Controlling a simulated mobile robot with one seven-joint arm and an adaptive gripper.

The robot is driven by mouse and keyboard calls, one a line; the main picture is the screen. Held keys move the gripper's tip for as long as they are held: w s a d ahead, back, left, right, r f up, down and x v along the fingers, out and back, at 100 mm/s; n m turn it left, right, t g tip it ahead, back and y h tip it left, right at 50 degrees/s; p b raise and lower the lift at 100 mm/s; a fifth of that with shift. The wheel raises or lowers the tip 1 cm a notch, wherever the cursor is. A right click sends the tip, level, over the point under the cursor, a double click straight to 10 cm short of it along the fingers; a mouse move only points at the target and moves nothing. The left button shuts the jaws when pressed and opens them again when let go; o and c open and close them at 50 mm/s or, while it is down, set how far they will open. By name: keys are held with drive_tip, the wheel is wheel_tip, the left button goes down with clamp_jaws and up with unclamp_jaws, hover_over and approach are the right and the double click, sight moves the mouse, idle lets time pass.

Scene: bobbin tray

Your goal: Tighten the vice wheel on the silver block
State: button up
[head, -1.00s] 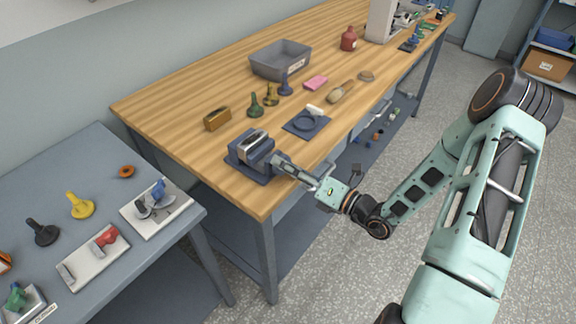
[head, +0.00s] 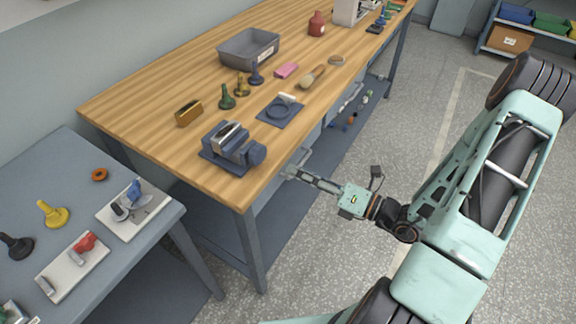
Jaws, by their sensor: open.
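The blue vice (head: 215,158) stands near the front left corner of the wooden bench. The silver block (head: 230,136) sits between its jaws. The vice wheel (head: 256,154) is a round blue knob on the vice's right side, facing the bench's front edge. My gripper (head: 287,170) is open and empty, to the right of the wheel and apart from it, out past the bench's front edge. The gap between block and jaws is too small to judge.
On the wooden bench (head: 160,100) are a grey bin (head: 248,64), several coloured bobbin-like pieces, a brown block (head: 189,113), a blue pad (head: 279,117) and a brush (head: 312,77). A lower grey table (head: 75,165) with fixtures stands at the left.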

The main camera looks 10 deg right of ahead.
sight(261, 156)
drive_tip(key=shift+s+d, duration=0.15)
drive_tip(key=shift+d, duration=0.05)
drive_tip(key=w+a+n, duration=0.2)
drive_tip(key=a+n, duration=0.1)
drive_tip(key=w+a+n, duration=0.2)
drive_tip(key=a+n, duration=0.1)
drive_tip(key=n, duration=0.1)
drive_tip(key=w+a+n+b, duration=0.1)
drive_tip(key=w+a+n, duration=0.2)
drive_tip(key=shift+a+f+n, duration=0.1)
drive_tip(key=shift+a+n, duration=0.25)
drive_tip(key=shift+n, duration=0.05)
idle(0.5)
drive_tip(key=shift+c, duration=0.2)
drive_tip(key=c, duration=1.1)
